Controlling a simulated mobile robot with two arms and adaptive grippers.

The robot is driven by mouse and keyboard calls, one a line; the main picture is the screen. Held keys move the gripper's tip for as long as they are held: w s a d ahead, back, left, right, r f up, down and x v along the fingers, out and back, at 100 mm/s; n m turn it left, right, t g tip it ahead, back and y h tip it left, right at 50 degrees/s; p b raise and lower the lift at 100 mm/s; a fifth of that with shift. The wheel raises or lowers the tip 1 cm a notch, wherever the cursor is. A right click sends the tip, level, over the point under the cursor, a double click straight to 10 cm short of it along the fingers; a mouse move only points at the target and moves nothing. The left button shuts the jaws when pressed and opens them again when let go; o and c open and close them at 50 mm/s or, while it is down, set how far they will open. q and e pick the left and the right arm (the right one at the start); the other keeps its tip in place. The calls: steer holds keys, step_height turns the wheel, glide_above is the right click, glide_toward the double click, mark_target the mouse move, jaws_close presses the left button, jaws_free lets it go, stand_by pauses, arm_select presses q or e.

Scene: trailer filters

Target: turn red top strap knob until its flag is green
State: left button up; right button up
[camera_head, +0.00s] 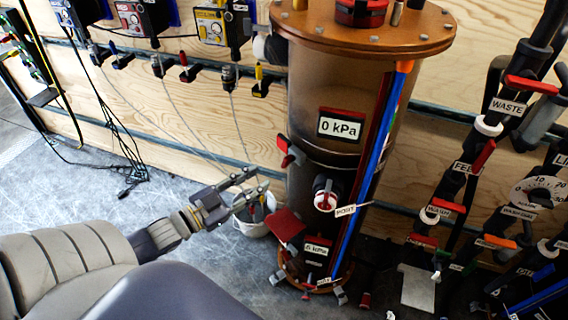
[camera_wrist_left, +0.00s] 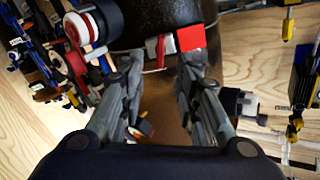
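The brown see-through filter column (camera_head: 310,90) stands upright in the head view. A red-and-white knob piece (camera_head: 290,150) sits on its left side at the upper strap, with red showing and no green. My left gripper (camera_head: 256,181) is below and left of this piece, apart from it, pointing toward the column. Its fingers are spread, with nothing held between them. In the left wrist view the open fingers (camera_wrist_left: 160,75) frame the column. A red square plate (camera_wrist_left: 190,38) and a small red-and-white part (camera_wrist_left: 160,50) show near the fingertips; I cannot tell which strap they belong to.
A larger red plate (camera_head: 286,225) sticks out low on the column. A white bucket (camera_head: 252,225) stands behind my gripper. A white-and-red port valve (camera_head: 325,195) is on the column's front. Dark pipes with labelled valves (camera_head: 465,167) fill the right. Floor at left is mostly clear.

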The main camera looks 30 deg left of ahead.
mark_target(283, 164)
arm_select(q)
steer(key=x, duration=0.9)
steer(key=shift+w, duration=0.1)
jaws_close()
